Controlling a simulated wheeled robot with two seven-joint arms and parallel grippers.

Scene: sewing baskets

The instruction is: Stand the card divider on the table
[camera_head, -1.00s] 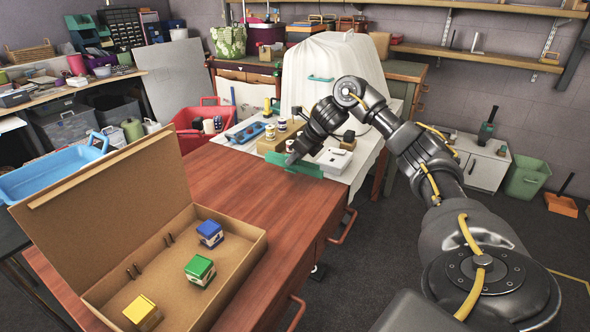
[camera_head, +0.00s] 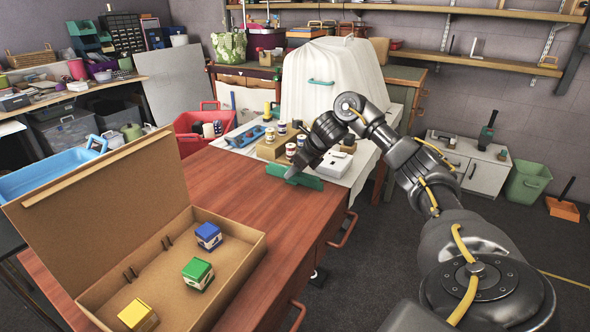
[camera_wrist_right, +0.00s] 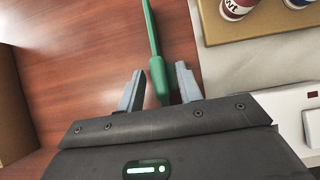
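The green card divider (camera_head: 308,181) stands on edge on the red-brown table (camera_head: 225,195), near its far right part. In the right wrist view the divider (camera_wrist_right: 153,40) shows edge-on as a thin green strip with a thicker part near my gripper. My right gripper (camera_head: 292,171) is above it. In the wrist view the two fingers of the gripper (camera_wrist_right: 159,72) are apart, one on each side of the divider, with a visible gap at both sides. My left gripper is out of view.
An open cardboard box (camera_head: 236,258) with blue, green and yellow blocks stands at the front left. Behind the divider are a cardboard riser (camera_head: 270,149) with small jars, a white case (camera_head: 333,164) and a cloth-covered form (camera_head: 330,75). The middle of the table is clear.

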